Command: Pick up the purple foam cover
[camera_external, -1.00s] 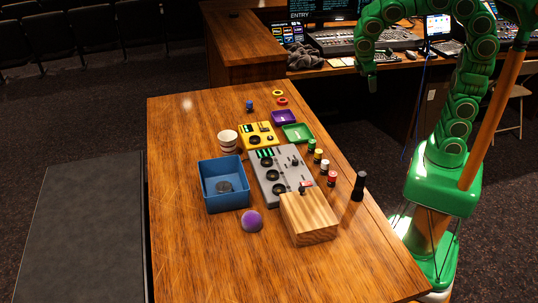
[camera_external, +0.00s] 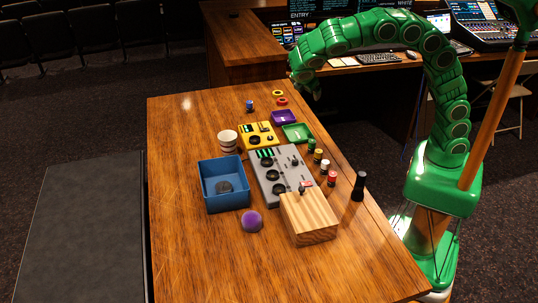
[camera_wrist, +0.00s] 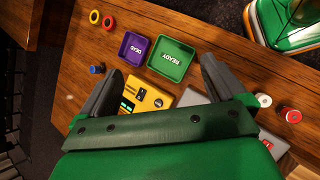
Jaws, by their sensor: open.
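The purple foam cover (camera_external: 251,221) is a round purple piece on the wooden table, in front of the blue bin and left of the wooden block. The wrist view does not show it. My gripper (camera_external: 306,90) is over the far right part of the table, well away from the cover. In the wrist view my gripper (camera_wrist: 162,68) has its two dark fingers spread apart, with nothing held between them.
A blue bin (camera_external: 209,209) holding a dark round piece, a wooden block (camera_external: 309,218) and a grey mixer (camera_external: 270,190) surround the cover. A purple tray (camera_wrist: 133,47) and green tray (camera_wrist: 171,59) lie below my gripper. The table's near left is clear.

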